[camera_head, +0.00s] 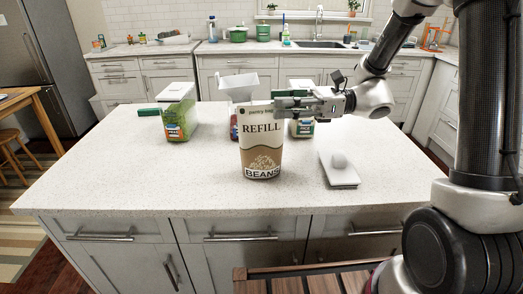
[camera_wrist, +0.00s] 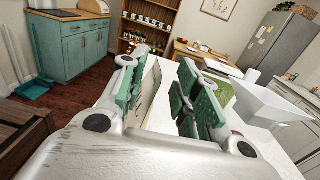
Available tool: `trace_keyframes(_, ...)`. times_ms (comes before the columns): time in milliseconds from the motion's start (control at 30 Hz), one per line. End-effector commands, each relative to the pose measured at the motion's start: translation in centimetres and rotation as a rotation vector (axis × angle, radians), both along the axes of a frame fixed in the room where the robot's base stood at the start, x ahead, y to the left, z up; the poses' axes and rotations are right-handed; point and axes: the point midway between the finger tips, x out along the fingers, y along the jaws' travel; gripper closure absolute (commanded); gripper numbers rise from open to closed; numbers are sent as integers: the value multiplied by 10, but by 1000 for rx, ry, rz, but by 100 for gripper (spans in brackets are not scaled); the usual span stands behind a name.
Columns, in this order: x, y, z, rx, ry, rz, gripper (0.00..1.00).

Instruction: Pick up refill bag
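The refill bag (camera_head: 261,150) stands upright on the white island counter, brown and white with "REFILL" and "BEANS" printed on it. My gripper (camera_head: 279,103) reaches in from the right at the bag's upper right edge. In the wrist view, my gripper (camera_wrist: 162,92) has its two green-padded fingers apart. A pale, thin edge, apparently the bag (camera_wrist: 150,92), shows between them, closer to the left finger. I cannot tell whether that finger touches it. The bag's lower part is hidden in the wrist view.
A green-labelled container (camera_head: 178,115) stands to the left. The counter's front left is clear.

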Motion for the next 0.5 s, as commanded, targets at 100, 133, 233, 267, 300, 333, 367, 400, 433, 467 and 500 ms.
trace_keyframes(100, -3, 16, -2, -1, 0, 3, 68)
trace_keyframes(133, -4, 21, -2, -2, 1, 3, 68)
trace_keyframes(233, -5, 38, -4, -2, 0, 3, 68)
trace_keyframes(267, -5, 42, -4, -3, -1, 4, 68)
trace_keyframes(300, -5, 46, -4, -2, -1, 3, 68)
trace_keyframes(333, -6, 49, -4, -2, -1, 2, 68)
trace_keyframes(367, -6, 51, -4, -2, -1, 2, 68)
trace_keyframes(400, -6, 53, -4, -2, -1, 2, 68)
trace_keyframes(433, -6, 53, -4, -3, -1, 1, 68)
trace_keyframes(467, -6, 54, -4, -3, -1, 1, 68)
trace_keyframes(500, -5, 54, -4, -3, -1, 0, 68)
